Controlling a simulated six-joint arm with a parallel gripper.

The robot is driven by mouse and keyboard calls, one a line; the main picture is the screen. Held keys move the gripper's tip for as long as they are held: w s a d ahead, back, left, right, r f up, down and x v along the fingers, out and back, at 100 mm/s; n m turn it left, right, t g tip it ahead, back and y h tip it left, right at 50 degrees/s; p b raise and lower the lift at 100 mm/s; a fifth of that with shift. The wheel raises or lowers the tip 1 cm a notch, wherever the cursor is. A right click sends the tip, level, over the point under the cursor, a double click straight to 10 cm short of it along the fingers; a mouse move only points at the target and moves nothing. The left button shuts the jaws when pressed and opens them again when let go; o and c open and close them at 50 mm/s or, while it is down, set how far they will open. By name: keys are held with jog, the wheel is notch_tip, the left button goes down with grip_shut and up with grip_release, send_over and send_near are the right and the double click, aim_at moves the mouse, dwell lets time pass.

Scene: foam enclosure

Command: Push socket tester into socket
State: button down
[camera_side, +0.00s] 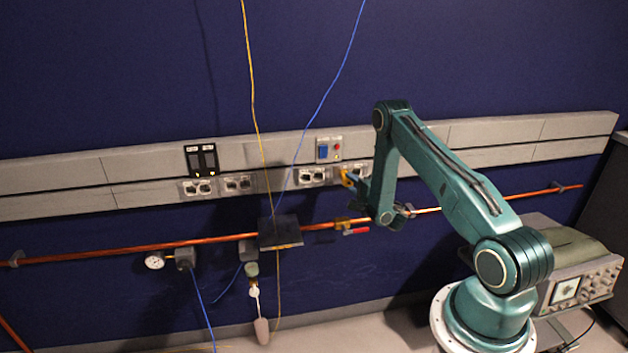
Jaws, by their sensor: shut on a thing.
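Several white sockets sit in the lower part of the grey wall trunking, including one pair (313,176) just left of my gripper and another pair (197,188) further left. My gripper (352,181) is at the trunking, shut on a small yellow piece (346,176) that appears to be the socket tester. The tester is close to the socket face at the right end of the socket row. Whether it touches the socket or sits in it cannot be told, as my gripper and arm hide part of that area.
A copper pipe (210,239) with a red-handled valve (355,231) runs below the trunking. Yellow (252,85) and blue (335,80) cables hang across the wall left of my arm. A dark box (280,233) and a gauge (154,261) sit along the pipe. An oscilloscope (575,290) stands at right.

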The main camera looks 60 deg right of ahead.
jog(key=shift+w+d, duration=0.55)
jog(key=c, duration=1)
grip_release()
jog(key=shift+s+a, duration=0.1)
jog(key=shift+s, duration=0.1)
jog(key=shift+v, duration=3.55)
